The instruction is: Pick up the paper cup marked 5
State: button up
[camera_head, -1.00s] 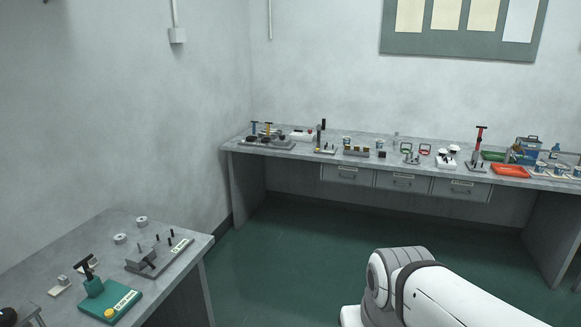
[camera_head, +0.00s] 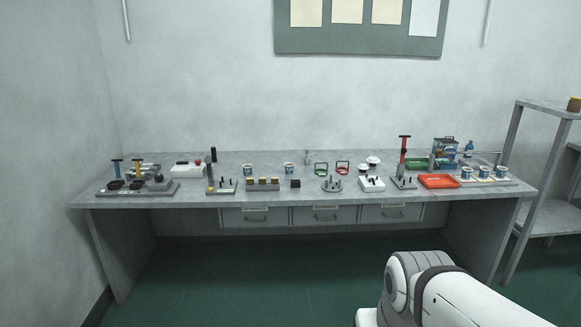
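Several small cups with blue and white sides stand on the long grey workbench (camera_head: 330,197) across the room. One cup (camera_head: 247,169) is left of the middle, and another cup (camera_head: 289,168) is a little to its right. A group of cups (camera_head: 483,172) stands in a row on a pale board at the right end. Any numbers on them are too small to read, so I cannot tell which is marked 5. A white link of my arm shows at the lower right, far from the bench. My gripper is not in view.
An orange tray (camera_head: 439,181) and a red-handled press (camera_head: 403,160) stand right of the middle. Several tools and fixtures fill the bench top. Drawers (camera_head: 318,215) hang below it. A grey shelf (camera_head: 545,170) stands at the right. The green floor (camera_head: 250,280) before the bench is clear.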

aim_at(289, 169)
jog(key=i, duration=1.55)
jog(key=u, duration=0.4)
jog(key=i, duration=0.85)
jog(key=u, duration=0.2)
